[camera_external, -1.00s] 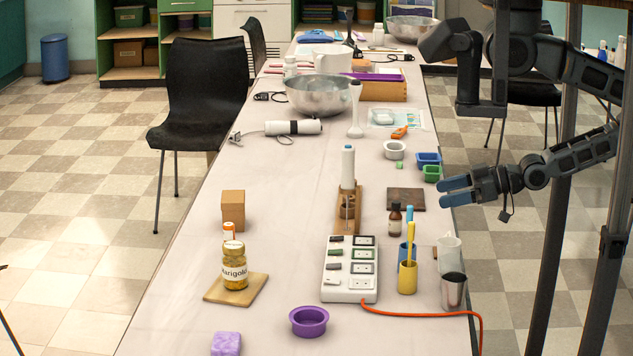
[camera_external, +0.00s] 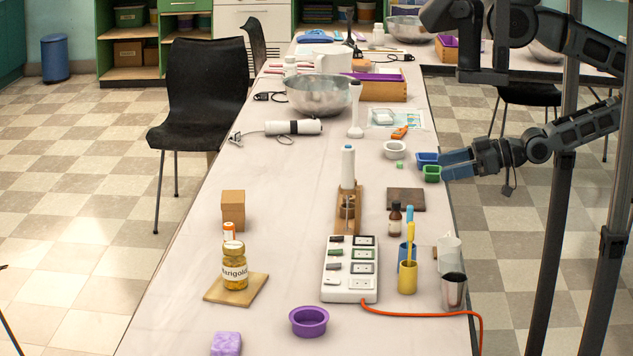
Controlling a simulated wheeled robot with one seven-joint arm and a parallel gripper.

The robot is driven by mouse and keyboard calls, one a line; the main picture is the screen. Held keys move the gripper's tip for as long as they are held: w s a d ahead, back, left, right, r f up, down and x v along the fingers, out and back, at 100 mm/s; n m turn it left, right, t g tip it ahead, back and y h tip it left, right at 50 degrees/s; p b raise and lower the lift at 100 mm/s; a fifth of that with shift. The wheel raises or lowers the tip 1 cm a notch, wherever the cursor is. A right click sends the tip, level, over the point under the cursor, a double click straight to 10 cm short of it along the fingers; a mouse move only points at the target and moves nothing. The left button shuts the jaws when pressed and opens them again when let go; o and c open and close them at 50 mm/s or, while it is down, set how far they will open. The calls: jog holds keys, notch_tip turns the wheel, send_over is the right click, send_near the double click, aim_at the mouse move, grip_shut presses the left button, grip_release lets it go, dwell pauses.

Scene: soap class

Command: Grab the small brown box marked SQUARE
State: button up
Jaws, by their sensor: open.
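A small brown box (camera_external: 233,210) stands on the left side of the long table. No marking on it can be read from here. The lower front of the box is partly behind an orange-and-white bottle. My gripper (camera_external: 456,165), with blue fingers, is open and empty at the table's right edge. It is far to the right of the box and farther up the table. Its fingertips are beside the small green mould (camera_external: 432,174) in the picture; I cannot tell the gap between them.
A Marigold jar (camera_external: 235,266) on a wooden board stands in front of the box. A steel bowl (camera_external: 318,96) is farther back. Table left of the blender is mostly clear.

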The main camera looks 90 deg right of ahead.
jog(key=shift+o, duration=0.5)
jog(key=shift+o, duration=0.7)
